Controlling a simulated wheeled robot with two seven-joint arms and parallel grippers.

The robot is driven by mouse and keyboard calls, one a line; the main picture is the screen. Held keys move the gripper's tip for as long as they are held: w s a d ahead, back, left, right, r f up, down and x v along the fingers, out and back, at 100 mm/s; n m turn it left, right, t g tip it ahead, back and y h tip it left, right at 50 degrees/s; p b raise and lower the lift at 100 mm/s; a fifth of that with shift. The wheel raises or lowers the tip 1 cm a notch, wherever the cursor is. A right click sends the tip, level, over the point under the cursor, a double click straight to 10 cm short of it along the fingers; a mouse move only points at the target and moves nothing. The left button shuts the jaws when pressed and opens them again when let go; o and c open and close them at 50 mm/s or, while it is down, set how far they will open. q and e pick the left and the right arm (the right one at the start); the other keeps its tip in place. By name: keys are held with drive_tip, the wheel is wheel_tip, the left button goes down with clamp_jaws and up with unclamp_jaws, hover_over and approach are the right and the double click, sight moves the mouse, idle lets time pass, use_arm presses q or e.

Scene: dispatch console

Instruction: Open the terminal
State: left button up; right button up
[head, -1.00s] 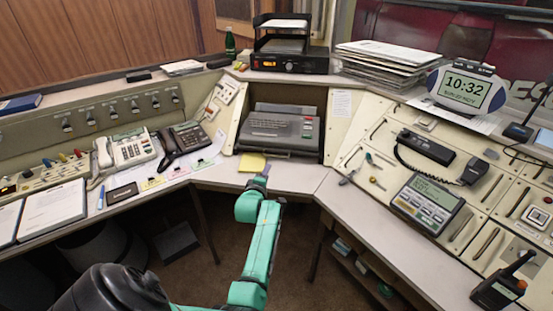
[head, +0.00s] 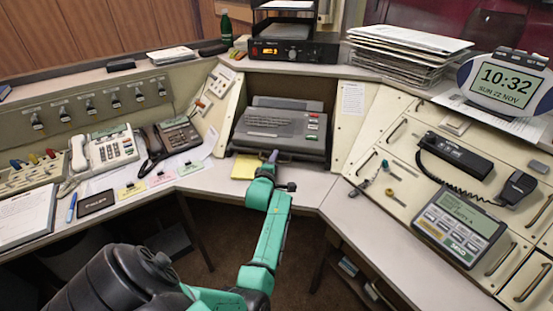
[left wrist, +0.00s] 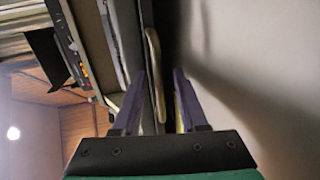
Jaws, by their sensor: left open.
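The terminal (head: 276,131) is a dark grey flat unit with its lid down, in the middle recess of the console. Green and red marks show on its right side, and a handle runs along its front edge. My left gripper (head: 271,157) is at that front edge, near the middle. In the left wrist view the two purple fingers of my left gripper (left wrist: 158,105) are apart. The pale handle bar (left wrist: 154,72) shows between them; I cannot tell whether a finger touches it. My right gripper is in no view.
A yellow note pad (head: 245,167) lies just left of the gripper. Telephones (head: 105,149) stand on the left desk. A radio unit (head: 294,53) sits on the shelf above. A handset (head: 456,153) and a keypad display (head: 459,222) are on the right panel.

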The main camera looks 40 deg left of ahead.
use_arm(q)
drive_tip(key=shift+s+r, duration=0.1)
drive_tip(key=shift+s, duration=0.05)
drive_tip(key=shift+c, duration=0.4)
clamp_jaws()
drive_tip(key=shift+r, duration=0.15)
idle(0.6)
